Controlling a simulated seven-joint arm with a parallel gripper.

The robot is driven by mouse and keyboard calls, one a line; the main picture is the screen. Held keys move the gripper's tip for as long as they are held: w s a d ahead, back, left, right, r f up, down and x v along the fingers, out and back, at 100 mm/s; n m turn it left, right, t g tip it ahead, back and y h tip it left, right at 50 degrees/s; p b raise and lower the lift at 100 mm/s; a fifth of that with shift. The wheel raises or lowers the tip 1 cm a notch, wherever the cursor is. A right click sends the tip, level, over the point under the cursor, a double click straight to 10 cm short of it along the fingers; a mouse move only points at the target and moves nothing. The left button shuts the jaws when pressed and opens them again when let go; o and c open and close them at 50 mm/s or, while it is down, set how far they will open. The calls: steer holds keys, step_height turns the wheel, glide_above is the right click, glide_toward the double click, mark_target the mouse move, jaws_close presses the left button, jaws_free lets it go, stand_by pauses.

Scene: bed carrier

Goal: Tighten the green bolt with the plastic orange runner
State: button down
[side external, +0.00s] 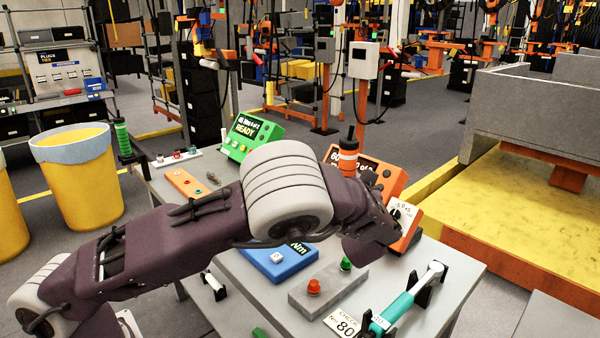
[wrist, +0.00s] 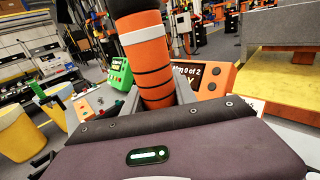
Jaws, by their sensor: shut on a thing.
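My gripper (wrist: 155,98) is shut on the orange runner (wrist: 146,55), an orange cylinder with black bands and a black end. In the side external view the orange runner (side external: 348,158) stands roughly upright above my wrist, behind the arm; its lower end is hidden. The runner is apart from the green bolt, farther back and higher in the picture. The bolts do not show in the wrist view.
A green runner (side external: 122,138) stands at the table's left edge. A green display box (side external: 250,138) and an orange display box (side external: 385,176) stand at the back. A blue box (side external: 278,262) lies behind the block. A teal torque wrench (side external: 405,302) rests on black stands at right.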

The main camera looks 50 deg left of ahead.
steer(key=shift+w+d+r+t, duration=0.1)
steer(key=shift+w+d+t, duration=0.05)
steer(key=shift+d, duration=0.35)
steer(key=shift+w+d+r+t, duration=0.1)
steer(key=shift+d+t, duration=0.05)
steer(key=shift+d, duration=0.35)
steer(key=shift+f, duration=4.45)
steer(key=shift+s+f, duration=0.15)
steer(key=shift+f, duration=0.4)
stand_by(0.7)
steer(key=shift+r, duration=0.15)
